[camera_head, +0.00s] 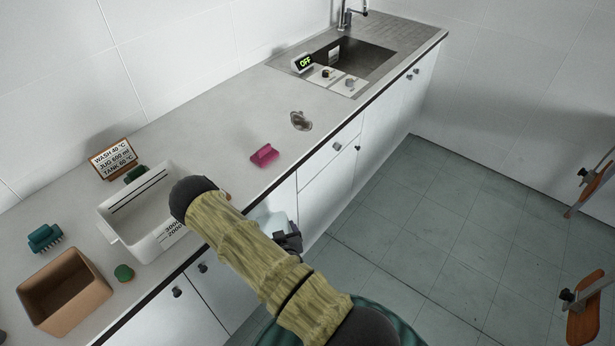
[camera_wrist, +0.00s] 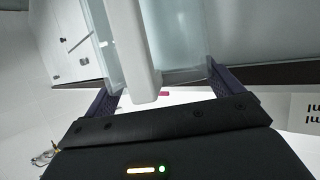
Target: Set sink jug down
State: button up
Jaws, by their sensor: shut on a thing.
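My gripper (camera_head: 290,240) is shut on the jug (camera_head: 266,214), which is pale and translucent. In the wrist view the jug's white handle (camera_wrist: 142,55) stands between the fingers of my gripper (camera_wrist: 160,88), with the clear jug wall behind it. In the head view my arm hides much of the jug. The jug is by the cabinet fronts, near the counter's front edge; I cannot tell its exact height.
A white tank (camera_head: 108,222) with volume marks stands on the counter, with a sign (camera_head: 113,159) behind it. A brown box (camera_head: 62,292), a teal brush (camera_head: 44,237), a green round item (camera_head: 123,272), a magenta brush (camera_head: 264,155) and a metal item (camera_head: 300,120) lie around. Counter between magenta brush and sink is mostly clear.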

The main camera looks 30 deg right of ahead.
jog(key=a+f+n+y, duration=0.1)
jog(key=a+f, duration=0.1)
jog(key=s+a+f+n+y, duration=0.1)
jog(key=a+f, duration=0.2)
jog(key=shift+s+f+y, duration=0.15)
jog(key=shift+f+y, duration=0.05)
jog(key=shift+y, duration=0.1)
jog(key=shift+d+r, duration=0.25)
jog(key=shift+r, duration=0.05)
